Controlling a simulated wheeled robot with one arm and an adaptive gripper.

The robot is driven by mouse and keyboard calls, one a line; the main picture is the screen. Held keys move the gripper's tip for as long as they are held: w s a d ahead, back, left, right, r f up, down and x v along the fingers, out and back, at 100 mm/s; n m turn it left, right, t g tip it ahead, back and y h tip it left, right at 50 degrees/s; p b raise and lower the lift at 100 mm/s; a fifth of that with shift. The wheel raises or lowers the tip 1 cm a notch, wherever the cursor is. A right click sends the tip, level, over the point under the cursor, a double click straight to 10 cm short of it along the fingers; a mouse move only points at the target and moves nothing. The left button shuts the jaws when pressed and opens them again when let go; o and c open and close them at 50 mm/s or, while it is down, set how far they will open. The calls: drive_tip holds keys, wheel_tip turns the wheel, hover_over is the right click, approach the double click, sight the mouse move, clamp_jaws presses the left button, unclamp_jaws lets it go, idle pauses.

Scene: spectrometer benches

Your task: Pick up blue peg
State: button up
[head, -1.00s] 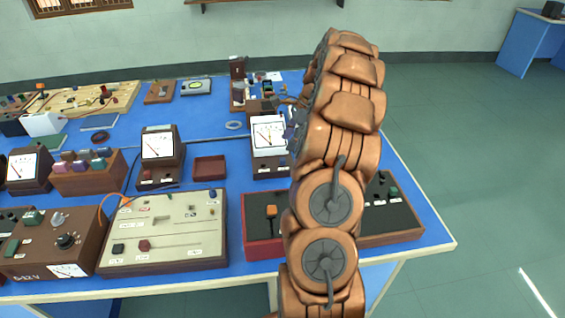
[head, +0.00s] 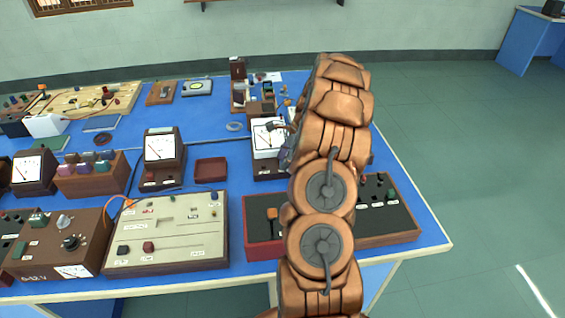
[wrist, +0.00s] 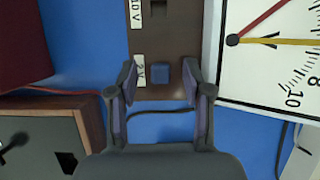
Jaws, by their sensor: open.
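The blue peg (wrist: 161,73) shows in the wrist view as a small blue square end on a brown panel (wrist: 167,40), next to a white label. My gripper (wrist: 159,80) is open in the wrist view, with one finger on each side of the peg. Whether the fingers touch the panel I cannot tell. In the head view my arm hides the peg and most of my gripper.
A white meter face (wrist: 270,50) is close to the right finger. A brown-edged box (wrist: 93,118) is at the lower left and a dark red block (wrist: 35,45) at the upper left. The blue bench (head: 205,128) holds several other instruments.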

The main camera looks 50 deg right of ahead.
drive_tip(key=shift+c, duration=0.3)
clamp_jaws()
drive_tip(key=shift+r, duration=0.1)
wheel_tip(320, 180, up, 13)
drive_tip(key=shift+b, duration=0.35)
idle(0.8)
